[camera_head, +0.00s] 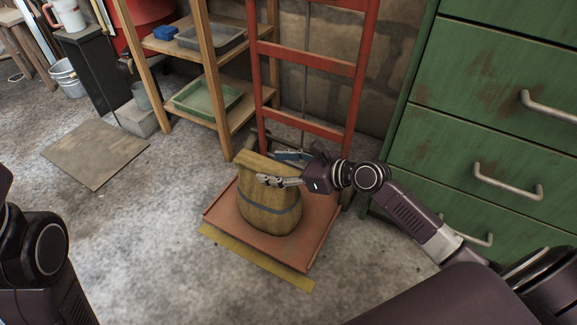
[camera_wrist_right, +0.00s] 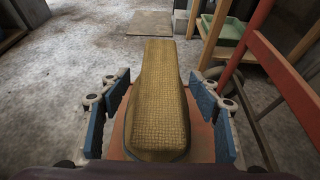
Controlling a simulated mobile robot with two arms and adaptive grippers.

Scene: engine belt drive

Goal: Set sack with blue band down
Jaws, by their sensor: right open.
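The sack with the blue band (camera_head: 268,212) is tan and woven, and stands upright on the red base plate of a hand truck (camera_head: 318,238). Its band runs around the lower half. My right gripper (camera_head: 283,168) is at the top of the sack, coming in from the right. In the right wrist view the sack (camera_wrist_right: 160,97) lies between the blue-padded fingers of this gripper (camera_wrist_right: 159,112), with gaps on both sides. The gripper is open. My left arm shows at the left edge, its gripper out of view.
The red frame of the hand truck rises behind the sack. A wooden shelf (camera_head: 203,58) with trays stands behind left, and a green drawer cabinet (camera_head: 480,110) at right. A flat board (camera_head: 96,153) lies on the floor. The concrete floor in front is clear.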

